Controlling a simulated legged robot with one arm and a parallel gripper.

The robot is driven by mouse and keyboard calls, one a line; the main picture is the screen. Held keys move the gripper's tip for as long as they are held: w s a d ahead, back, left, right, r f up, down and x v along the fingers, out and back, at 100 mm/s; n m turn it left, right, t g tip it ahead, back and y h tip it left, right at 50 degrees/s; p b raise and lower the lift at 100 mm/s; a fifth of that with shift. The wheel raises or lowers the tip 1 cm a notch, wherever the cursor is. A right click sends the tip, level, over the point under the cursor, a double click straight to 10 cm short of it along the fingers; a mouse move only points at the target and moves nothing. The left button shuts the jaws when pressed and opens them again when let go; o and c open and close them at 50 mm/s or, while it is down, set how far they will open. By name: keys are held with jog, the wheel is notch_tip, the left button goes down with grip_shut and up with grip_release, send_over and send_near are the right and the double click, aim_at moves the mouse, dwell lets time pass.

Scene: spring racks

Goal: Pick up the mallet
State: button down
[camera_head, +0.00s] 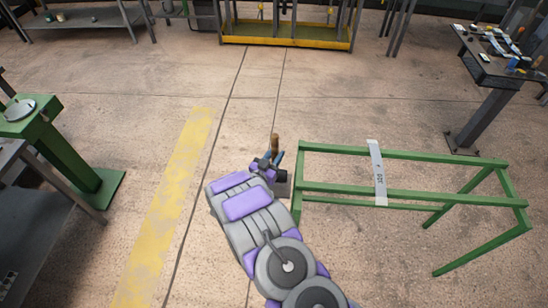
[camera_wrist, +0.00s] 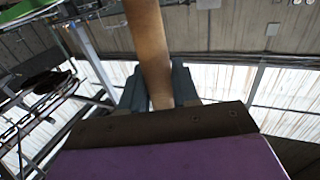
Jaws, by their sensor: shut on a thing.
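The mallet's brown wooden handle (camera_head: 275,142) stands nearly upright at the end of my arm in the head view. My gripper (camera_head: 270,164) is shut on it. In the wrist view the handle (camera_wrist: 149,40) runs from the top edge down between the two grey-blue fingers of my gripper (camera_wrist: 158,88). A small grey block (camera_head: 283,188) shows just below the gripper, beside the green rack; I cannot tell if it is the mallet's head. The lower part of the mallet is hidden behind my gripper.
A green metal rack (camera_head: 430,154) with a grey labelled strip (camera_head: 377,172) stands close on the right. A green pedestal (camera_head: 60,150) stands at the left. A dark workbench (camera_head: 485,68) with small items is at the far right. The floor ahead is clear up to a yellow-based rack (camera_head: 285,42).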

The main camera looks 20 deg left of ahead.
jog(key=s+d+r+p, duration=0.1)
jog(key=s+d, duration=0.1)
jog(key=s, duration=1.4)
jog(key=shift+r, duration=0.2)
jog(key=shift+w+d, duration=0.1)
jog(key=c, duration=1.5)
grip_release()
grip_shut()
